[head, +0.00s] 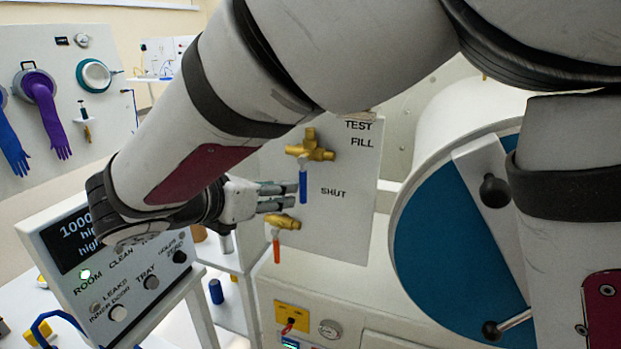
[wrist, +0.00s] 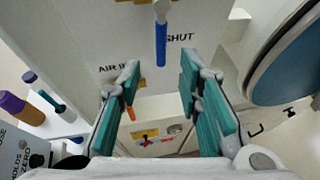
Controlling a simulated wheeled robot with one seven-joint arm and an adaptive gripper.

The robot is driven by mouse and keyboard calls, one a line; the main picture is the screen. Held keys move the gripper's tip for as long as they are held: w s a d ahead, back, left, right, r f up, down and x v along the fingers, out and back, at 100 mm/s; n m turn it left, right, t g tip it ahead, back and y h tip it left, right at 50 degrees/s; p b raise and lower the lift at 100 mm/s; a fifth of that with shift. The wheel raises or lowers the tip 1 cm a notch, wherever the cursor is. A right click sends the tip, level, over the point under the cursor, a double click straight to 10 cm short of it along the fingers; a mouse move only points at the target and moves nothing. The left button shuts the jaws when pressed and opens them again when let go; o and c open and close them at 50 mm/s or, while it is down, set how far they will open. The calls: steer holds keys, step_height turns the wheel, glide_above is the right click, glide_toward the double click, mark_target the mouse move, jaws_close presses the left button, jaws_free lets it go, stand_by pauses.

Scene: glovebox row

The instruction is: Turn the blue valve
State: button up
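The blue valve has a brass body (head: 312,149) and a blue lever (head: 303,187) that hangs straight down on a white panel. In the wrist view the blue lever (wrist: 161,45) shows at top centre, below the metal stem. My gripper (wrist: 160,80) is open, with its two green-padded fingers apart and nothing between them. The lever lies ahead of the gap, near its middle across the picture. In the head view my gripper (head: 278,196) is just left of the lever; whether it touches is unclear, but the wrist view shows both fingers apart from it.
An orange-handled brass valve (head: 283,222) sits below on the same panel (head: 345,215). A large round blue door (head: 450,235) with a knobbed bar stands at right. A control box (head: 110,265) with a lit display is at lower left. Gloves (head: 45,110) hang at far left.

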mark_target(301, 189)
steer(key=x, duration=0.9)
steer(key=shift+w+d+f+p, duration=0.1)
steer(key=shift+w+d+p, duration=0.1)
steer(key=shift+p, duration=0.15)
jaws_close()
